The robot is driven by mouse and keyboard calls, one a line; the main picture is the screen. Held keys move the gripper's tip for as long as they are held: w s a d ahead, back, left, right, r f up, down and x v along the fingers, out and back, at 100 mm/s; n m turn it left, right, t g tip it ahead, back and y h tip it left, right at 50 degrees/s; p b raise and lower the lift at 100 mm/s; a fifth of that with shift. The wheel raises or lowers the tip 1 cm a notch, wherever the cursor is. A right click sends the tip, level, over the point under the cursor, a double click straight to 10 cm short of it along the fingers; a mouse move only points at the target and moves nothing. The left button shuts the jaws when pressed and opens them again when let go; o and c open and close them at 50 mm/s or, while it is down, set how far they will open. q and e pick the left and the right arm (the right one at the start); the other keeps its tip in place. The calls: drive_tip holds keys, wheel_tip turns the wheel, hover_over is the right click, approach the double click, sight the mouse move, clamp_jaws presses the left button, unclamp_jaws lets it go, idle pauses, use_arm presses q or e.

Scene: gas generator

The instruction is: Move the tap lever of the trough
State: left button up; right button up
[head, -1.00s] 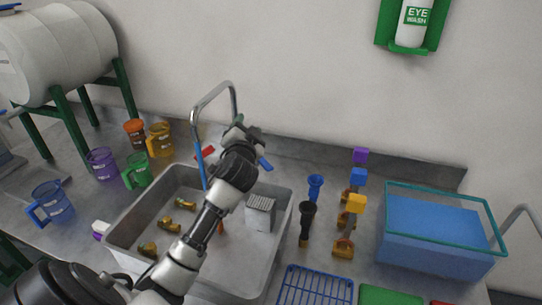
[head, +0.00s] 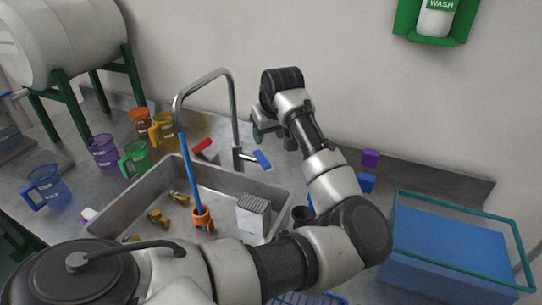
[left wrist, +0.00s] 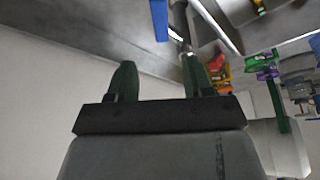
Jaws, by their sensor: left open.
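The metal trough (head: 225,183) is set in the counter. Its tall curved tap (head: 235,115) stands behind it, with a blue lever (head: 262,159) at the right and a red lever (head: 203,147) at the left. A blue hose hangs from the tap spout into the trough. My left gripper (head: 265,134) is above and just right of the blue lever, near the back wall. In the left wrist view the gripper (left wrist: 158,70) is open and empty, with the blue lever (left wrist: 160,19) beyond its green fingers. They look apart. My right gripper is not in view.
Several coloured jugs, one of them green (head: 134,159), stand left of the trough. A grey box (head: 253,214) and brass fittings lie in it. Purple (head: 370,158) and blue blocks and a blue bin (head: 445,245) are at the right. The wall is close behind.

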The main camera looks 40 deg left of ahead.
sight(261, 158)
use_arm(q)
drive_tip(key=p+x, duration=0.1)
drive_tip(key=x, duration=0.9)
drive_tip(key=shift+a+f, duration=0.1)
drive_tip(key=shift+f, duration=0.2)
clamp_jaws()
drive_tip(key=shift+s, duration=0.1)
